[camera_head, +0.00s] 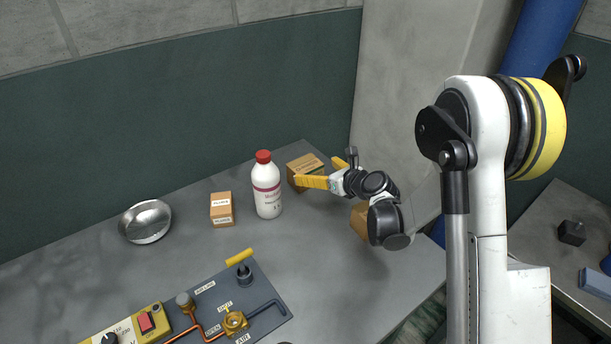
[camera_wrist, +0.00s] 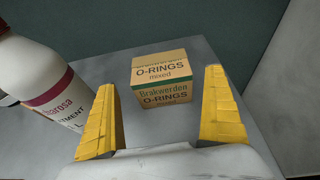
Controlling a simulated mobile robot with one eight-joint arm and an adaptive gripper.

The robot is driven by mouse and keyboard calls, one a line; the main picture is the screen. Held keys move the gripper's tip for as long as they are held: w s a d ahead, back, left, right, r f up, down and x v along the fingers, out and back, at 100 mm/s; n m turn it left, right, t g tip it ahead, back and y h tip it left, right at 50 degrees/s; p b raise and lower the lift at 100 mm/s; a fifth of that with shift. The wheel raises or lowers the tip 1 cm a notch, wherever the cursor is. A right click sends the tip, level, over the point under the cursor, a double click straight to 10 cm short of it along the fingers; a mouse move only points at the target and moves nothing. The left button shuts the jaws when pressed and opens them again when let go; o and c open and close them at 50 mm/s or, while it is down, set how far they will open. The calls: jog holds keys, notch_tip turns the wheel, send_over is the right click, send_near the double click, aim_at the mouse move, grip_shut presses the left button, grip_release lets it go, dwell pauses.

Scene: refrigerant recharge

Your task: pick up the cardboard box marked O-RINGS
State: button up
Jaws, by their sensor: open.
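The O-RINGS cardboard box (camera_wrist: 163,82) stands on the grey bench in the wrist view, lettered "Brakwerden O-RINGS mixed", with a green band on its front. It lies ahead of and between my two yellow fingers. In the head view the same box (camera_head: 304,166) is at the back of the bench, partly hidden by a yellow finger. My gripper (camera_wrist: 163,122) is open and empty, with a finger to either side of the box's line and the box a little beyond the tips. It also shows in the head view (camera_head: 328,173).
A white bottle with a red cap (camera_head: 267,188) stands close left of the box. Further left are a small box (camera_head: 221,209) and a metal bowl (camera_head: 146,221). Another box (camera_head: 359,220) is partly behind my wrist. A valve panel (camera_head: 262,292) lies in front. A wall (camera_head: 200,110) stands behind.

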aim_at(309, 167)
jog(key=b+x, duration=0.1)
jog(key=x, duration=0.3)
jog(key=shift+w+a+f, duration=0.15)
jog(key=shift+w+f, duration=0.05)
jog(key=shift+r, duration=0.1)
jog(key=shift+c, duration=0.7)
jog(key=c, duration=1.1)
jog(key=shift+r, duration=0.1)
